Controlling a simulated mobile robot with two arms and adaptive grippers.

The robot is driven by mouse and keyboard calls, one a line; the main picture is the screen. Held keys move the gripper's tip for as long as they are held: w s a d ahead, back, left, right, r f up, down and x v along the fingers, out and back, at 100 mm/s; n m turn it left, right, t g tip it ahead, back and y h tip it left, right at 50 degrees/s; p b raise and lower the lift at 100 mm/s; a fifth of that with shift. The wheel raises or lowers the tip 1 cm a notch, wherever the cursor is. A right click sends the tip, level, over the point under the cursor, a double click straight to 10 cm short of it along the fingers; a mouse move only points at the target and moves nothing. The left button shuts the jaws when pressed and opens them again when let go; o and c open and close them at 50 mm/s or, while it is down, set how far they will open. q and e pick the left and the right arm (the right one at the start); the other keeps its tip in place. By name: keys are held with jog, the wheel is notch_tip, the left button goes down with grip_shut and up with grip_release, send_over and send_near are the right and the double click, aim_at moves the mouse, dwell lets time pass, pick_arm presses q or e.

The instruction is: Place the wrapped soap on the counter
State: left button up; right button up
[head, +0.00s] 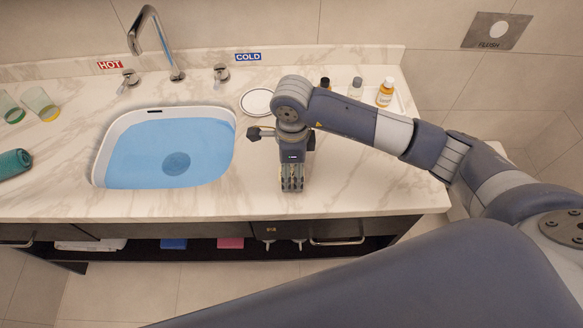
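The marble counter (375,178) runs across the view, with a sink set in its left half. My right gripper (292,184) points down over the counter's front edge, to the right of the sink. Its fingers look close together, but they are too small to tell whether they are shut or hold anything. I cannot make out a wrapped soap for certain. A blue item (173,244) and a pink item (230,243) lie on the shelf under the counter; I cannot tell what they are. My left gripper is not in view.
The sink (170,150) holds blue water. A round white dish (257,102) sits right of it. Small bottles (385,92) stand at the back right behind my arm. Glasses (41,104) and a rolled teal towel (14,163) lie at left. The counter's front right is clear.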

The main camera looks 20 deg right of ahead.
aim_at(292, 173)
jog(key=shift+r+p, duration=0.3)
jog(key=shift+r+b, duration=0.35)
notch_tip(292, 173, up, 11)
jog(key=b, duration=0.2)
